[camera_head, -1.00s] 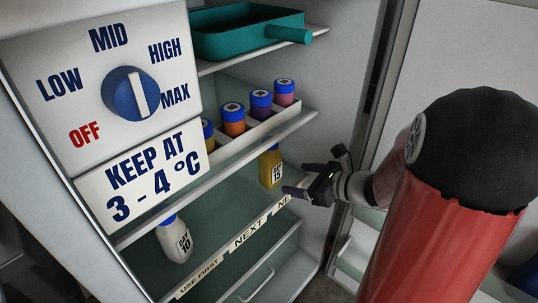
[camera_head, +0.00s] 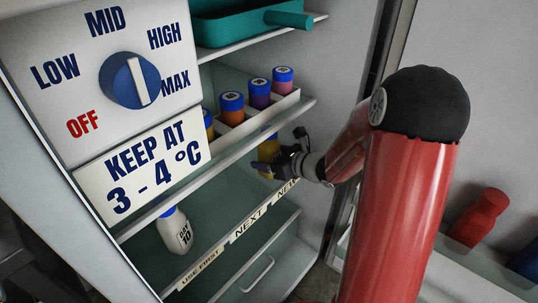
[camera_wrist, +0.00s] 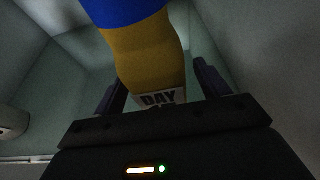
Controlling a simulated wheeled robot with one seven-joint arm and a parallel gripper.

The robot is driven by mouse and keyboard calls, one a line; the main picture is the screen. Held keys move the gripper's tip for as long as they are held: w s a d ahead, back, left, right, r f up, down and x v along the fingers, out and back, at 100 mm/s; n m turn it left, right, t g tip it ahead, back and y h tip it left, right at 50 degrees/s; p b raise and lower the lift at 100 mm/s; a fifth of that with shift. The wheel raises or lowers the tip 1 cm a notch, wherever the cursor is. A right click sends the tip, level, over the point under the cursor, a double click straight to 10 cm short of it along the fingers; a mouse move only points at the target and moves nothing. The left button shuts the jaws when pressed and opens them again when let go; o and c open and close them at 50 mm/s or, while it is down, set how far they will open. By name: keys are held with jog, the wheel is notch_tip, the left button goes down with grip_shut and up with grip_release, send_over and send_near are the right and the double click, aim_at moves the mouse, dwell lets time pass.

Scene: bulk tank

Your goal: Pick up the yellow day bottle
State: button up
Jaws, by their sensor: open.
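The yellow day bottle (camera_head: 268,146) stands on the lower fridge shelf, mostly hidden behind my gripper (camera_head: 268,160) in the head view. In the wrist view the yellow bottle (camera_wrist: 148,55) fills the upper middle, with its blue cap at the top edge and a white label reading "DAY" low down. My gripper (camera_wrist: 160,95) is open, with one dark finger on each side of the bottle's lower part. I cannot tell whether either finger touches it.
A white bottle (camera_head: 175,231) marked "DAY 10" stands on the same shelf at left. Several blue-capped bottles (camera_head: 232,108) stand in a rack on the shelf above. That shelf's front edge (camera_head: 230,155) runs just above my gripper. A teal tray (camera_head: 240,28) is higher up.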

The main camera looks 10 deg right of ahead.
jog(key=shift+w+a, duration=0.15)
jog(key=shift+w, duration=0.1)
jog(key=c, duration=1.2)
jog(key=shift+c, duration=0.2)
